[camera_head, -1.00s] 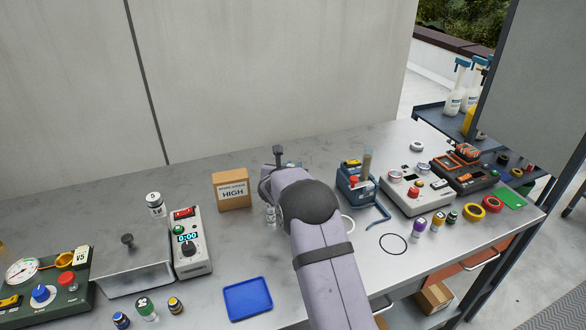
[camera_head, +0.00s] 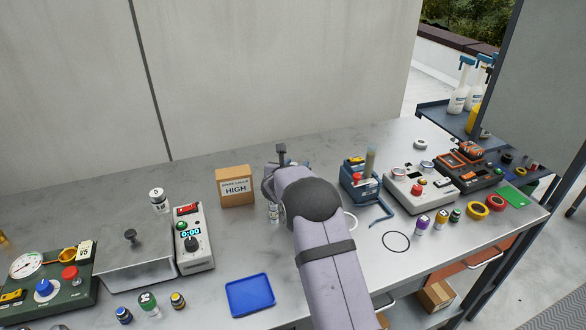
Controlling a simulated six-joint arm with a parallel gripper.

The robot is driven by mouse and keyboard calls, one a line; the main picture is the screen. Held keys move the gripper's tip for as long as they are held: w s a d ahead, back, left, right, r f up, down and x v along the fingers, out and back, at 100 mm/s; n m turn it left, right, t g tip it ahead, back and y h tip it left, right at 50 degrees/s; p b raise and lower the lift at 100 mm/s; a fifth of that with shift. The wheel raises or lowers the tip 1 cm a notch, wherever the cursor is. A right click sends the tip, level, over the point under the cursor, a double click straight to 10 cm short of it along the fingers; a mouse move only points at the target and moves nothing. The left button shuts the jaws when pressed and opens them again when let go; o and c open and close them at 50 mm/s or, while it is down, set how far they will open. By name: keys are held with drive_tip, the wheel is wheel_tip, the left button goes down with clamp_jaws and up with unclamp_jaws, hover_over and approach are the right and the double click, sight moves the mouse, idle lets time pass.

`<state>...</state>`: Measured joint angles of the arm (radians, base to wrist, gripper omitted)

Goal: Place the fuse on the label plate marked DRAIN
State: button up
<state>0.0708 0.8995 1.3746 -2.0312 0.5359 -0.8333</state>
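My arm reaches up the middle of the head view, and its wrist hides most of my gripper (camera_head: 283,158). The fingertips do not show, so I cannot see whether they hold anything. I cannot make out a fuse. No plate with a readable DRAIN marking shows. A small clear and white cylinder (camera_head: 273,212) stands just left of my wrist, partly hidden by it. I cannot tell what it is.
A cardboard box marked HIGH (camera_head: 235,187) stands left of my wrist. A blue tray (camera_head: 250,294) lies empty in front. A timer box (camera_head: 193,238) and metal lidded box (camera_head: 134,262) stand left. A blue holder (camera_head: 358,182) and grey device (camera_head: 420,192) stand right.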

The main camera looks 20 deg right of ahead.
drive_tip(key=shift+s+a+r, duration=0.1)
drive_tip(key=b+v, duration=0.3)
drive_tip(key=v, duration=0.8)
drive_tip(key=shift+s+a+r, duration=0.1)
drive_tip(key=shift+s+a, duration=0.1)
drive_tip(key=shift+s, duration=0.1)
drive_tip(key=shift+s+d+r, duration=0.1)
drive_tip(key=shift+s+r, duration=0.05)
drive_tip(key=shift+r, duration=0.05)
drive_tip(key=s+d+r+m+g+y+p, duration=0.1)
drive_tip(key=s+r+m+g+p, duration=0.3)
drive_tip(key=s+m+p, duration=0.55)
drive_tip(key=s+r+m+g+p, duration=0.4)
drive_tip(key=s+m+p, duration=0.3)
drive_tip(key=s, duration=0.5)
drive_tip(key=s+a+r+m+g+y+p, duration=0.1)
drive_tip(key=s+a+r+m+y+p, duration=0.2)
drive_tip(key=s+a+m+p, duration=0.2)
drive_tip(key=s+a+r+m+g+y+p, duration=0.2)
drive_tip(key=s+a+m+p, duration=0.4)
drive_tip(key=s, duration=0.6)
drive_tip(key=shift+a+r+m+y, duration=0.25)
drive_tip(key=shift+r+m+y, duration=0.45)
drive_tip(key=shift+r+m, duration=0.15)
